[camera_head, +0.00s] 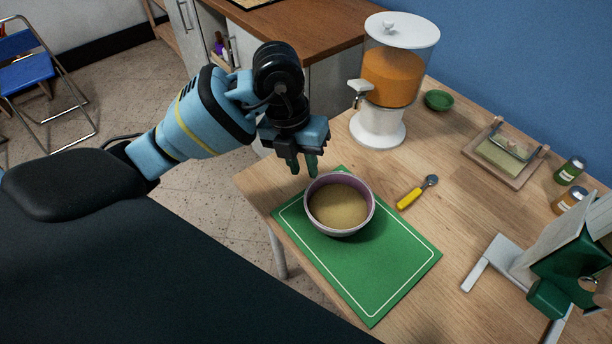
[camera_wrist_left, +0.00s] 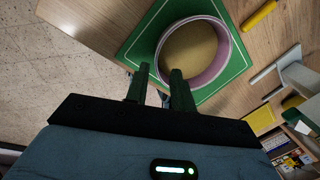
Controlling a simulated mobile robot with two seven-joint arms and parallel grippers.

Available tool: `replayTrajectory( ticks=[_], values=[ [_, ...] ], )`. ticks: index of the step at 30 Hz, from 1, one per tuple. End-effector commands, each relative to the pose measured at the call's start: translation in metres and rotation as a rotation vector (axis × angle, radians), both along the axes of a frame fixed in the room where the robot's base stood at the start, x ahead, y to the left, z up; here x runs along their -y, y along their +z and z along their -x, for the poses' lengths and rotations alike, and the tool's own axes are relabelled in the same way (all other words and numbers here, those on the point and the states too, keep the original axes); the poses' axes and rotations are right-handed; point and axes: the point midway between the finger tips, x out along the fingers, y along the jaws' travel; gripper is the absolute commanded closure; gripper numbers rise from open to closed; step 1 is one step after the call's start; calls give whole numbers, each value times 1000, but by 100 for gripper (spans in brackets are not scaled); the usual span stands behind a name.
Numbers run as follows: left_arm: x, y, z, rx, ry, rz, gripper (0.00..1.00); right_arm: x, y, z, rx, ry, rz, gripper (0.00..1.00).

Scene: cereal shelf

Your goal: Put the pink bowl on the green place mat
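The pink bowl (camera_head: 340,231), with a tan inside, sits upright on the upper-left part of the green place mat (camera_head: 375,285) in the head view. The bowl (camera_wrist_left: 215,71) and the mat (camera_wrist_left: 144,39) also show in the left wrist view, just beyond my fingertips. My left gripper (camera_head: 303,170) is beside the bowl's far-left rim, apart from it. Its two dark green fingers (camera_wrist_left: 160,76) stand apart with nothing between them. The bowl hides part of the mat. My right gripper is not in view.
A yellow-handled scoop (camera_head: 410,198) lies right of the bowl. A drink dispenser (camera_head: 380,126) and small green dish (camera_head: 438,100) stand farther back. A wooden tray (camera_head: 517,180), small jars (camera_head: 569,171) and a white-legged stand (camera_head: 487,264) are at right. The table edge is near the mat.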

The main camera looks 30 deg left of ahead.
Motion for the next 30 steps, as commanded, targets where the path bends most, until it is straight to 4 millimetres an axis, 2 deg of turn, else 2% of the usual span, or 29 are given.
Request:
replayTrajectory(
  ticks=[3,10,15,30],
  values=[
    [-5,25,0,5,2,-1,76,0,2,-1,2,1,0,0],
    [-10,54,1,1,0,0,76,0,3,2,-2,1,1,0],
    [-11,60,2,-1,0,-1,76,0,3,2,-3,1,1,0],
    [-11,60,2,-1,1,0,76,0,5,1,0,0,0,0]
  ],
)
